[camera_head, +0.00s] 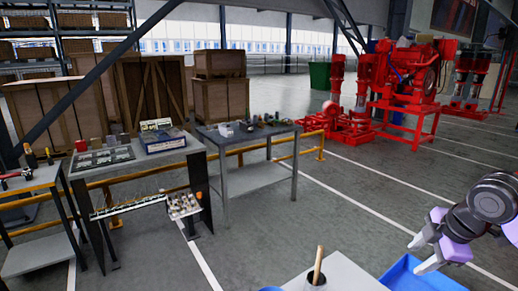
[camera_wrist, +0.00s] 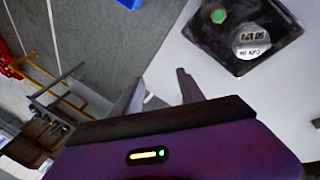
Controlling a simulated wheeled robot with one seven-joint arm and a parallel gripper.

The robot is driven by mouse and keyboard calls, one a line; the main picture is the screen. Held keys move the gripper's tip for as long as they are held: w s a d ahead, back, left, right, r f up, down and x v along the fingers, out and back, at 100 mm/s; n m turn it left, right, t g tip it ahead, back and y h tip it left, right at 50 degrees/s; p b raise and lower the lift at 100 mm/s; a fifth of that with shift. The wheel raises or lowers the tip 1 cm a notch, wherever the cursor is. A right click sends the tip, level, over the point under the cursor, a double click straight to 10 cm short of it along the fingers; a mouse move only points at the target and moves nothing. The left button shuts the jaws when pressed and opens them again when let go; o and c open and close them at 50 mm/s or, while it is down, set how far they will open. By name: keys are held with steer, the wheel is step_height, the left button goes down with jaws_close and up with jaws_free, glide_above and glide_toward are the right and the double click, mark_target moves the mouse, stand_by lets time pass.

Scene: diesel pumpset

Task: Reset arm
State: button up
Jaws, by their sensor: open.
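My gripper (camera_head: 421,256) is at the lower right of the head view, above a blue bin. It is open, with its two fingers apart. In the wrist view my gripper (camera_wrist: 158,86) shows both fingers with nothing held between them.
Workbenches (camera_head: 255,136) stand left; open floor lies between.

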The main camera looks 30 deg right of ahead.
steer(key=w+a+r+m+t+h, duration=0.3)
steer(key=w+a+r+m+t, duration=0.9)
steer(key=w+r+t, duration=0.5)
steer(key=s+a+f+g+y, duration=0.1)
steer(key=s+a+f+g, duration=0.1)
steer(key=s+a+f, duration=0.6)
steer(key=s+a+f+n+g+y, duration=0.1)
steer(key=s+a+f, duration=0.7)
steer(key=s, duration=0.8)
steer(key=s+a+f+n+g+y, duration=0.1)
steer(key=s+a+f+g+y, duration=0.1)
steer(key=s+a+f, duration=0.6)
steer(key=s+a+g, duration=0.1)
steer(key=s+a, duration=0.1)
steer(key=s, duration=0.3)
steer(key=shift+g, duration=0.3)
steer(key=shift+f, duration=0.1)
